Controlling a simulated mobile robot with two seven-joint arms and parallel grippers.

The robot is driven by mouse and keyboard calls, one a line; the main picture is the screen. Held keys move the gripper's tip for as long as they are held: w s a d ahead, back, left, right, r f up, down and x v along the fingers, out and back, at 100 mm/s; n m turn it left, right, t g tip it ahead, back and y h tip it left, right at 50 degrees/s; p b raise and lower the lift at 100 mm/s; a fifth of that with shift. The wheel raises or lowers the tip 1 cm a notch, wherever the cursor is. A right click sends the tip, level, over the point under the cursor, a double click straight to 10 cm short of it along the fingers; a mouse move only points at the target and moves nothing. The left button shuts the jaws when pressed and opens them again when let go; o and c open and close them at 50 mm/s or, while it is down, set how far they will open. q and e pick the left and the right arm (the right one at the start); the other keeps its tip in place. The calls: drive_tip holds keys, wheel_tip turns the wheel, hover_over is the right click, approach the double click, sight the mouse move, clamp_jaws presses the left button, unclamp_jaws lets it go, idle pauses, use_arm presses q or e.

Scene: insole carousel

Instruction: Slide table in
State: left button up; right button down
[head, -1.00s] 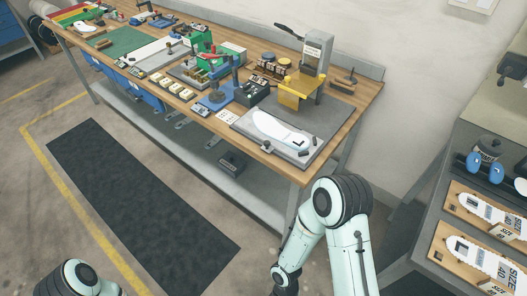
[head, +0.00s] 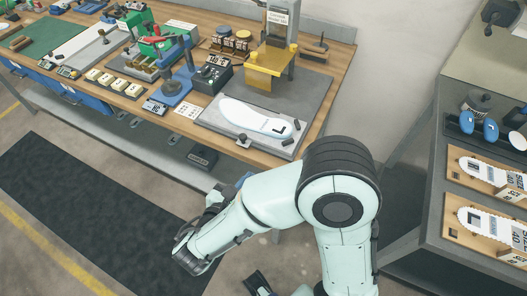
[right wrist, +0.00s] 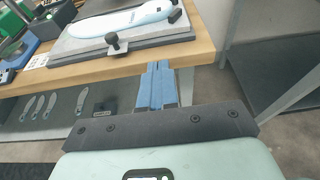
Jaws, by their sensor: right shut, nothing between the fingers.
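The grey sliding table (head: 213,122) lies on the workbench in front of the yellow press (head: 272,68). A white insole marked L (head: 255,119) rests on it. A dark knob (head: 243,140) stands at its front edge; the knob also shows in the right wrist view (right wrist: 113,42). My right gripper (head: 243,179) is small and partly hidden by my arm in the head view. In the right wrist view its blue fingers (right wrist: 157,85) are shut and empty, near the bench's front edge, right of the knob and apart from it.
The wooden bench (head: 130,99) holds a blue fixture (head: 175,88) and a black control box (head: 210,76) left of the sliding table. A side stand with insole boards (head: 487,176) is on the right. Open floor and a dark mat (head: 70,200) lie in front.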

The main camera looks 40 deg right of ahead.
drive_tip(key=b, duration=0.1)
approach(272, 147)
drive_tip(key=x, duration=0.5)
drive_tip(key=shift+f, duration=0.25)
use_arm(q)
drive_tip(key=shift+w+f, duration=0.3)
drive_tip(key=shift+f, duration=0.2)
use_arm(e)
drive_tip(key=shift+w+d, duration=0.3)
drive_tip(key=shift+d, duration=0.35)
